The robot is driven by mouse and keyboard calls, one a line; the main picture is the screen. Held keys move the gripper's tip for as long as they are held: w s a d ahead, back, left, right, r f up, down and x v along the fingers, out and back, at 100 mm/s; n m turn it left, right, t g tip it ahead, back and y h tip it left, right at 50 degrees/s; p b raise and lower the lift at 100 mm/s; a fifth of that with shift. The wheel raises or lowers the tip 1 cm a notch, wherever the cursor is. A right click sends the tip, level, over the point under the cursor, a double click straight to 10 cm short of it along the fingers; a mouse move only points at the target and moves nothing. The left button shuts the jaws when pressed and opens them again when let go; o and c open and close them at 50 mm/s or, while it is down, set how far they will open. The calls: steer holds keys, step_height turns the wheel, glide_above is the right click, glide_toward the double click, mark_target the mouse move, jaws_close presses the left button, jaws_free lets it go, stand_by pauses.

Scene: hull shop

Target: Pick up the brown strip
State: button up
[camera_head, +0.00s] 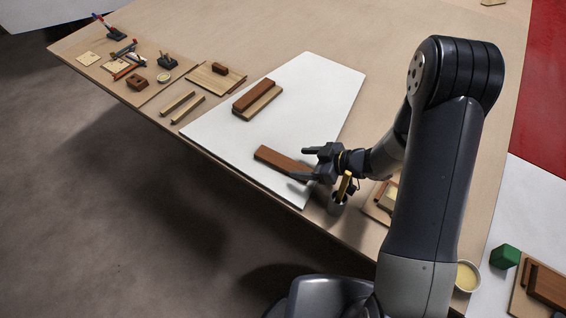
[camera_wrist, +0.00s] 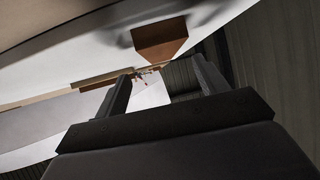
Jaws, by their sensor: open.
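A brown strip (camera_head: 278,159) lies flat on the white sheet near its front edge in the head view. My gripper (camera_head: 301,163) is open, with one finger beyond the strip's right end and the other by its near side. I cannot tell whether the fingers touch it. In the wrist view my gripper (camera_wrist: 165,85) has its two fingers apart with nothing held between them. A brown piece (camera_wrist: 159,36), which looks like the strip's end, shows above the gap. Another brown strip (camera_head: 253,92) rests on a lighter wooden piece farther back on the sheet.
A grey cup (camera_head: 336,206) holding a yellow-handled item stands just below my gripper. Wooden strips (camera_head: 181,106), a small brown block (camera_head: 137,82) and tools lie to the left. A green block (camera_head: 505,257) is at lower right. The white sheet (camera_head: 310,90) is bare towards the back.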

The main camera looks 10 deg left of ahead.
mark_target(285, 163)
steer(key=x, duration=0.5)
steer(key=shift+s, duration=0.15)
steer(key=shift+c, duration=0.2)
steer(key=c, duration=1.2)
steer(key=shift+o, duration=0.2)
